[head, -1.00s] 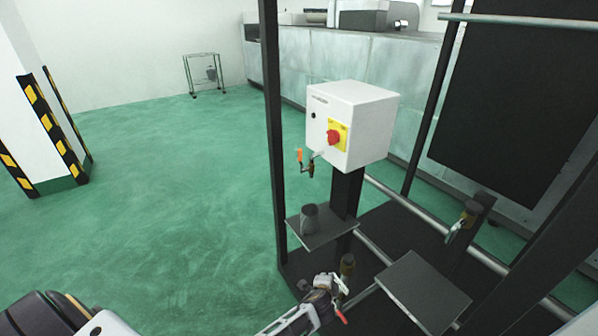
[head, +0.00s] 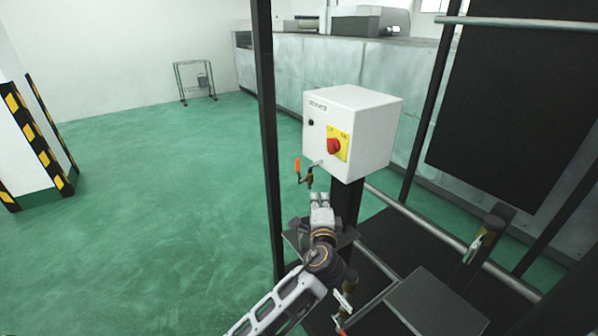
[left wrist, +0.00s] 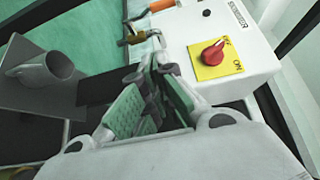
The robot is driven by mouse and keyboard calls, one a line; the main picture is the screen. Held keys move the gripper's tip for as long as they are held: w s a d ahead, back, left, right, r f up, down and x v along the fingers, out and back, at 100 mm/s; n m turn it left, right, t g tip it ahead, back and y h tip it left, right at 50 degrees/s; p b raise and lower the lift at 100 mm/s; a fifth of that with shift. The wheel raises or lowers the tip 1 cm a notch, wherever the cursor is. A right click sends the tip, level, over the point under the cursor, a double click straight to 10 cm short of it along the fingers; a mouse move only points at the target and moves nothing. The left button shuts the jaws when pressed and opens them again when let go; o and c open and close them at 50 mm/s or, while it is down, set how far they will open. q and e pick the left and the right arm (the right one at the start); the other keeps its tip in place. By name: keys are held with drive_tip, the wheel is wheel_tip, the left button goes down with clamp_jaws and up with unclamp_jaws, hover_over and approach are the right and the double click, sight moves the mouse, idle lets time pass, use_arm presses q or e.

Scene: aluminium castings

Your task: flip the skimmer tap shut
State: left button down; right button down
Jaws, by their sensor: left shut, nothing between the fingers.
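The white box (head: 345,130) carries a small brass tap (head: 309,178) on its lower left side. The tap's orange lever (head: 297,165) stands upright in the head view. In the left wrist view, the brass tap (left wrist: 135,37) and part of its orange lever (left wrist: 160,5) show at the top, beyond my fingers. My left gripper (head: 320,198) is just below the tap, shut and empty, its fingers pointing up toward it. In the left wrist view my left gripper (left wrist: 152,75) appears close to the tap; contact cannot be told.
A red rotary switch (head: 334,146) on a yellow plate faces front. A grey cup (left wrist: 52,68) stands on a shelf left of my fingers. A dark post (head: 266,130) rises at left.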

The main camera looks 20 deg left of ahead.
sight(298, 172)
use_arm(q)
drive_tip(key=shift+s+a+r, duration=0.1)
drive_tip(key=shift+a+r, duration=0.05)
drive_tip(key=shift+r, duration=0.35)
drive_tip(key=shift+s+a+r, duration=0.1)
drive_tip(key=shift+r, duration=0.35)
use_arm(e)
drive_tip(key=shift+w+a, duration=0.2)
drive_tip(key=shift+a, duration=0.1)
drive_tip(key=shift+s, duration=0.2)
use_arm(q)
drive_tip(key=shift+w, duration=0.15)
use_arm(e)
drive_tip(key=shift+s, duration=0.1)
